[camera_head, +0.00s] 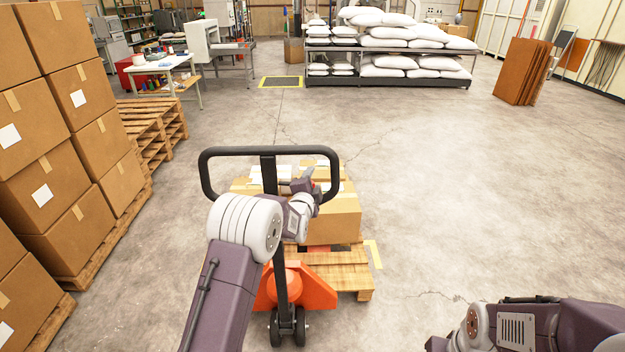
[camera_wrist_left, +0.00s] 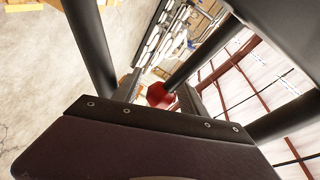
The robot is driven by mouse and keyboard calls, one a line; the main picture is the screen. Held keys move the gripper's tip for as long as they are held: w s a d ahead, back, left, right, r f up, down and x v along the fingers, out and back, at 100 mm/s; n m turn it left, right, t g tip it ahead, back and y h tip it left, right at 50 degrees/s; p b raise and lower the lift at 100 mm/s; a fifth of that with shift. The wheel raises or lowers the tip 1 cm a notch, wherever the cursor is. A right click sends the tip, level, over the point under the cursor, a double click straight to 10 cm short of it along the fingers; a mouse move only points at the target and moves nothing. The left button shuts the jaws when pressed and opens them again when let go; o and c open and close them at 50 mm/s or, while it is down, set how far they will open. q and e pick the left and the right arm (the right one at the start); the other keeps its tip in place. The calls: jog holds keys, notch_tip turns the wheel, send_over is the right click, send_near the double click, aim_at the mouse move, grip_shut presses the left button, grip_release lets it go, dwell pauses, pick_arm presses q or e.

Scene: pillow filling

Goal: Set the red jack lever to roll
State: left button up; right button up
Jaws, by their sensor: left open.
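The pallet jack's black loop handle (camera_head: 204,172) stands upright in front of me, above its orange base (camera_head: 312,290). The red lever (camera_wrist_left: 160,95) shows small in the left wrist view, between the two dark fingers of my left gripper (camera_wrist_left: 158,97). I cannot tell whether the fingers touch it. In the head view my left gripper (camera_head: 302,186) is inside the handle loop, right of the central post, and open. The lever's setting cannot be made out. My right arm shows at the lower right; its gripper is out of view.
Cardboard boxes (camera_head: 333,222) sit on a wooden pallet (camera_head: 340,275) at the jack. Stacked boxes (camera_head: 45,195) and empty pallets (camera_head: 160,125) line the left. A rack of white sacks (camera_head: 390,60) stands at the back. The floor (camera_head: 480,190) to the right is clear.

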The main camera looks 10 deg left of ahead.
pick_arm(q)
jog(key=shift+d, duration=0.15)
grip_shut()
dwell(1.3)
